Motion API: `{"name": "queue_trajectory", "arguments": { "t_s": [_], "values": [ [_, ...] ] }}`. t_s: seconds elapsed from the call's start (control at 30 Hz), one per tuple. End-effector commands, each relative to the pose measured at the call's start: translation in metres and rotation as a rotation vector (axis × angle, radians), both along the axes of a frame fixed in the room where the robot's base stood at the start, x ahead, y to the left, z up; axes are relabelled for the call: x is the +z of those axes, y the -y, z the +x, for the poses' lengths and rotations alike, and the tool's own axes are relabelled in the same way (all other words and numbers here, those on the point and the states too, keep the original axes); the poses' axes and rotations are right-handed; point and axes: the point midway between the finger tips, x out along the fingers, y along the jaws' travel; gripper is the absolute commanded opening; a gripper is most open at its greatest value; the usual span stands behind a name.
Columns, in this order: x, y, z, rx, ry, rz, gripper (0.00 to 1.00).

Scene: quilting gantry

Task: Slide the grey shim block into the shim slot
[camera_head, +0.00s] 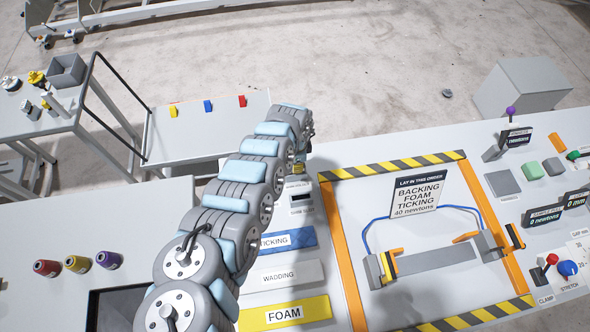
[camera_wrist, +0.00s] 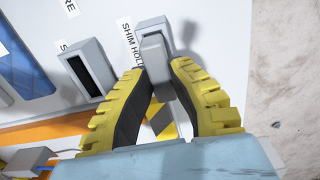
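In the wrist view the grey shim block (camera_wrist: 160,75) stands at the grey shim holder (camera_wrist: 152,25), beside the "SHIM HOLD" label. My gripper (camera_wrist: 158,66) has its two yellow ribbed fingers on either side of the block, with the tips appearing to press against its sides. The block's far end is hidden. A grey housing with a dark slot, which looks like the shim slot (camera_wrist: 91,70), is left of the block, apart from it; its label is mostly cut off. In the head view my arm hides the block and most of my gripper; the slot (camera_head: 301,197) shows right of the arm.
A striped frame with orange rails (camera_head: 346,255) and a "LAY IN THIS ORDER" sign (camera_head: 418,195) lies right of the slot. Ticking, wadding and foam strips (camera_head: 285,313) lie in front of the slot. Controls (camera_head: 568,268) crowd the far right. The floor (camera_head: 400,70) is open beyond the bench.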

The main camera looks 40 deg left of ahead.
Motion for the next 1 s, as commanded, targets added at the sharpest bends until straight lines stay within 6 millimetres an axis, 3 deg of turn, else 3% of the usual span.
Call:
{"name": "queue_trajectory", "arguments": {
  "t_s": [1.0],
  "values": [
    [0.023,0.000,0.000,0.000,0.000,0.000,0.00]
  ]
}}
